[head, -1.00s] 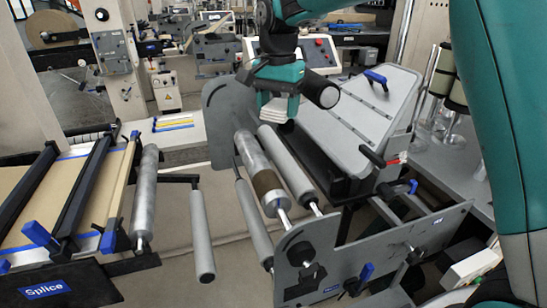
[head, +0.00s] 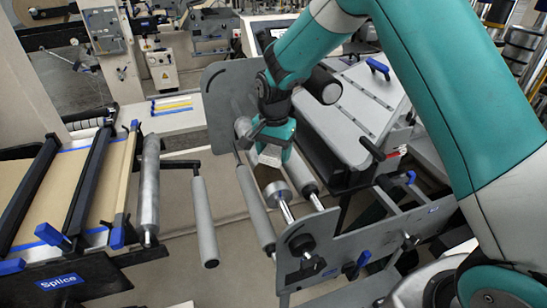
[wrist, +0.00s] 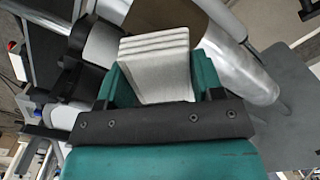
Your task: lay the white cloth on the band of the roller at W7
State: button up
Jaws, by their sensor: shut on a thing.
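The white cloth (wrist: 157,62) is a folded pad with several layers. My gripper (wrist: 155,92) is shut on it. In the head view my gripper (head: 271,148) is over the roller with the brown band, and the cloth (head: 270,158) shows as a pale patch under it. The brown band (head: 266,175) of that silvery roller (head: 278,192) is partly hidden by my gripper. In the wrist view the band (wrist: 166,17) lies just beyond the cloth, with the bare roller (wrist: 238,68) to its right. I cannot tell whether the cloth touches the band. No W7 label is readable.
Grey rollers lie on both sides, one at left (head: 258,212) and one at right (head: 302,172). A grey side plate (head: 350,240) with a black knob stands in front. A sloped grey cover (head: 355,105) is at right, and the Splice table (head: 60,283) at left.

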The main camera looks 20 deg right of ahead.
aim_at(274, 170)
jog(key=shift+f+p, duration=0.55)
jog(key=shift+f, duration=1.35)
jog(key=shift+f, duration=0.1)
jog(key=o, duration=1)
notch_tip(274, 170, up, 12)
jog(key=b, duration=0.4)
jog(key=shift+b, duration=0.35)
jog(key=s+a+r+n+y, duration=0.1)
jog(key=s+n, duration=0.4)
jog(key=s, duration=0.5)
jog(key=s+a+r+n+y, duration=0.1)
jog(key=s+n, duration=0.4)
jog(key=s, duration=0.5)
jog(key=s+a+r+n+y, duration=0.2)
jog(key=s+r+n, duration=0.2)
jog(key=s, duration=0.7)
jog(key=shift+a+r+n, duration=0.25)
jog(key=shift+a+n, duration=0.1)
jog(key=shift+n, duration=0.75)
